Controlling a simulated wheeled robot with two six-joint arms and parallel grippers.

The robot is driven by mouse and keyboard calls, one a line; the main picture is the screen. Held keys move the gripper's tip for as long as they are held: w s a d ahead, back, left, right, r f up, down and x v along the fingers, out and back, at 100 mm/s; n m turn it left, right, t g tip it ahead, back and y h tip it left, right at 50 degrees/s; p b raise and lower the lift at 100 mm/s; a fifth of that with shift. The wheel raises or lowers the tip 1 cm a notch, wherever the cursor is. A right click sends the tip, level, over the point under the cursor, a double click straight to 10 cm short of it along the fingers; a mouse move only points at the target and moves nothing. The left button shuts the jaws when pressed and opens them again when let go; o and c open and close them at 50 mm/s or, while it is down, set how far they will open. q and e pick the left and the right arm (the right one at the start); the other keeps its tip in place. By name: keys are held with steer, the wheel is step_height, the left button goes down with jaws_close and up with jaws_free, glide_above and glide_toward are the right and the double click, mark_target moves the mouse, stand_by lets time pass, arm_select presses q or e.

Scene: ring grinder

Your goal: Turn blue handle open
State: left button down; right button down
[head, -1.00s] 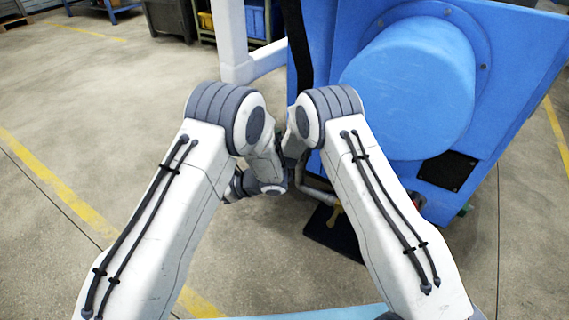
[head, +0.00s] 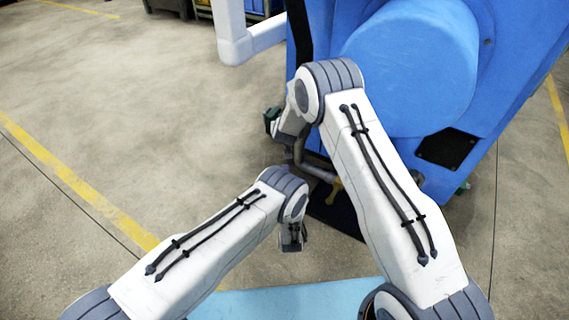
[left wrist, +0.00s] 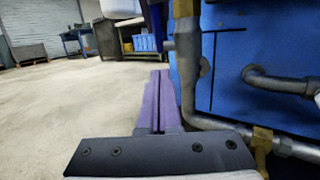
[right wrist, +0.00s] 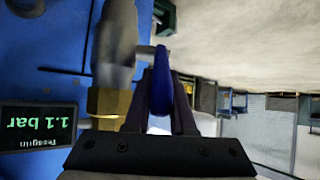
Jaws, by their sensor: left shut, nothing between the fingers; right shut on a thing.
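The blue handle (right wrist: 161,88) shows in the right wrist view between the fingers of my right gripper (right wrist: 161,78), which is shut on it. It sits beside a grey pipe with a brass nut (right wrist: 108,102). In the head view the handle and the right fingers are hidden behind my right arm. My left gripper (left wrist: 160,75) is shut and empty. In the left wrist view its fingers are pressed together, left of and apart from the grey pipework. In the head view the left wrist is low in the middle, and its fingertips cannot be made out.
The blue machine (head: 410,80) fills the upper right. A bent grey pipe (head: 318,172) with a yellow fitting (head: 336,188) runs low on it. A display (right wrist: 38,124) reads 1.1 bar. A white post (head: 230,35) stands left of the machine. Floor at left is clear.

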steer(key=shift+s+a+f, duration=0.1)
arm_select(q)
steer(key=w+r, duration=0.4)
steer(key=w, duration=0.6)
steer(key=shift+r, duration=0.35)
steer(key=shift+w, duration=0.1)
steer(key=shift+w+d+r+g, duration=0.1)
steer(key=shift+w+r+g, duration=0.3)
steer(key=shift+r, duration=0.55)
arm_select(e)
steer(key=c, duration=0.9)
jaws_free()
steer(key=shift+o, duration=0.7)
arm_select(q)
steer(key=shift+f, duration=0.15)
